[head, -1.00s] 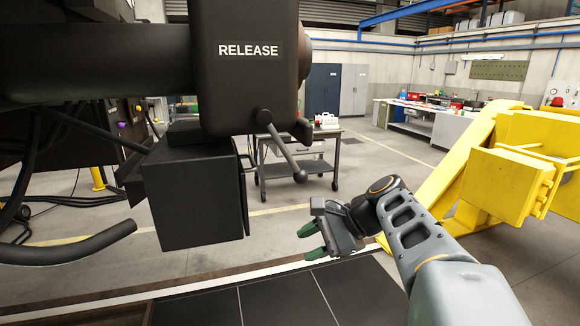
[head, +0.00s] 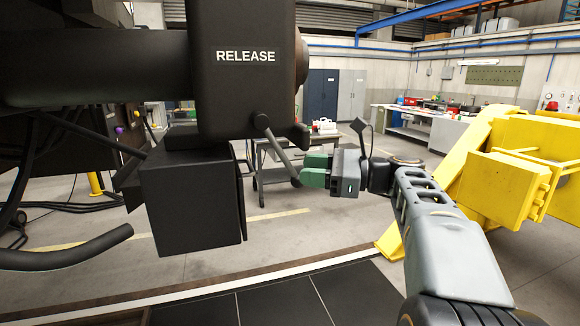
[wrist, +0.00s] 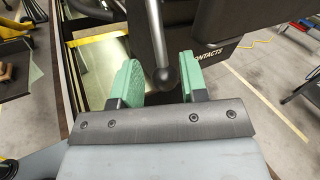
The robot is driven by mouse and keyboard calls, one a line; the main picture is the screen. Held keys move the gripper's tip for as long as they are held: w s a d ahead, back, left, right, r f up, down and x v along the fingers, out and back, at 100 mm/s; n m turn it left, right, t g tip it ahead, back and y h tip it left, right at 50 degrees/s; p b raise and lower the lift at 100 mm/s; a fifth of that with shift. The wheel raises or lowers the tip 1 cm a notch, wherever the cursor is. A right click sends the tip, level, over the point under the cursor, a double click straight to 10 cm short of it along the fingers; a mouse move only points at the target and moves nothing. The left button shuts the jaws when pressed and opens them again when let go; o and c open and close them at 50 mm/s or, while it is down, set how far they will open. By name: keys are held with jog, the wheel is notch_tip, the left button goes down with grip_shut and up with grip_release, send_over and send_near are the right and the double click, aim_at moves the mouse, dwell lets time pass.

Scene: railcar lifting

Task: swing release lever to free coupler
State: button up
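The release lever (head: 279,151) is a dark rod hanging from a pivot on the black coupler housing (head: 246,95) marked RELEASE. It slants down to the right and has a ball end. My gripper (head: 314,171) is at the lever's lower end, pointing left, and its green fingers overlap the ball end. In the wrist view the lever's ball end (wrist: 165,78) shows between the two green fingertips of my gripper (wrist: 158,80). The fingers are apart, with a gap on both sides of the ball.
A black box (head: 192,197) hangs below the housing, with a curved hose (head: 70,255) at left. A yellow frame (head: 490,165) stands at right beside my arm. A dark cart (head: 270,180) stands on the floor behind the lever.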

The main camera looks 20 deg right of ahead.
aim_at(290, 169)
jog(key=shift+x, duration=2.4)
grip_shut()
jog(key=shift+f, duration=0.1)
